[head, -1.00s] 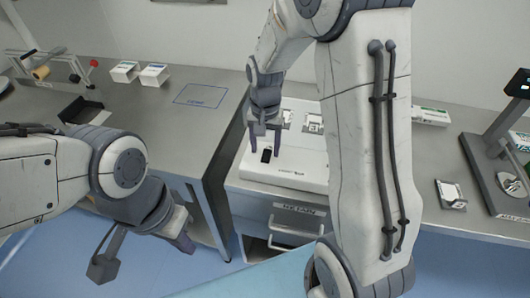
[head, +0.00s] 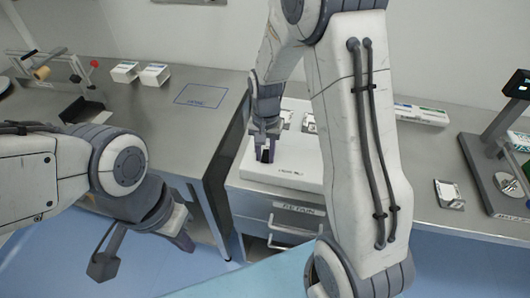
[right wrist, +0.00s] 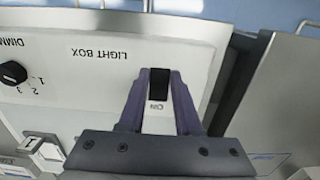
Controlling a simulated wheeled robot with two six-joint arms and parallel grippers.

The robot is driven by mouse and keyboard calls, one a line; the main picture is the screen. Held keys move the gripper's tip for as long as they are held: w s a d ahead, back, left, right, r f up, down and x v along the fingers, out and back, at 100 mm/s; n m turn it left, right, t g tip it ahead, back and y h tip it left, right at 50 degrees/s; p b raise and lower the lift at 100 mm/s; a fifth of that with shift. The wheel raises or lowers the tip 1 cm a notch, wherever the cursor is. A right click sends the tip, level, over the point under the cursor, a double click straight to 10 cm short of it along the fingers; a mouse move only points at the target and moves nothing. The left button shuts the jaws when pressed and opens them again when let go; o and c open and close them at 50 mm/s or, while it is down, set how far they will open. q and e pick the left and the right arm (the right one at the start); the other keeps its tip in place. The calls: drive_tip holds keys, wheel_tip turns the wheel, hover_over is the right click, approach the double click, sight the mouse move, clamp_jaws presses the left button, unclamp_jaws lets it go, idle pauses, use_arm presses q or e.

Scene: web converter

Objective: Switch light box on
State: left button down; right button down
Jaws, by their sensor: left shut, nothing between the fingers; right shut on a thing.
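The light box (head: 300,178) is a flat white box on the metal bench, partly hidden behind my right arm. In the right wrist view its white panel (right wrist: 85,80) shows upside-down "LIGHT BOX" lettering. A black rocker switch (right wrist: 158,85) sits there, with a small "ON" label beside it. My right gripper (head: 265,157) points down at the box's left part; in the right wrist view its two fingers (right wrist: 159,76) are closed about the switch, one on each side. Whether the switch is tipped on cannot be told. My left gripper (head: 184,240) is shut and empty, well away at lower left.
A black dimmer knob (right wrist: 13,73) with a numbered scale is on the same panel. A drawer labelled RETAIN (head: 298,208) is below the box. White boxes (head: 154,75) stand on the left bench, and a dark stand (head: 490,165) is at right.

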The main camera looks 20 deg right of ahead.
drive_tip(key=g+p, duration=0.1)
drive_tip(key=p, duration=0.1)
drive_tip(key=g+y+p, duration=0.1)
drive_tip(key=shift+w+d+r+p, duration=0.25)
drive_tip(key=shift+w+r+p, duration=0.1)
drive_tip(key=shift+r+p, duration=0.05)
drive_tip(key=shift+w+d+f+g+y+p, duration=0.1)
drive_tip(key=shift+w+g+y+p, duration=0.05)
drive_tip(key=shift+g+y+p, duration=0.3)
drive_tip(key=shift+w+f+g+y+p, duration=0.1)
drive_tip(key=shift+g+y+p, duration=0.2)
drive_tip(key=shift+g+y, duration=0.2)
drive_tip(key=c, duration=0.6)
unclamp_jaws()
drive_tip(key=b+v, duration=0.2)
drive_tip(key=v, duration=0.8)
drive_tip(key=shift+r+b, duration=0.25)
drive_tip(key=shift+b, duration=0.05)
drive_tip(key=shift+w, duration=0.1)
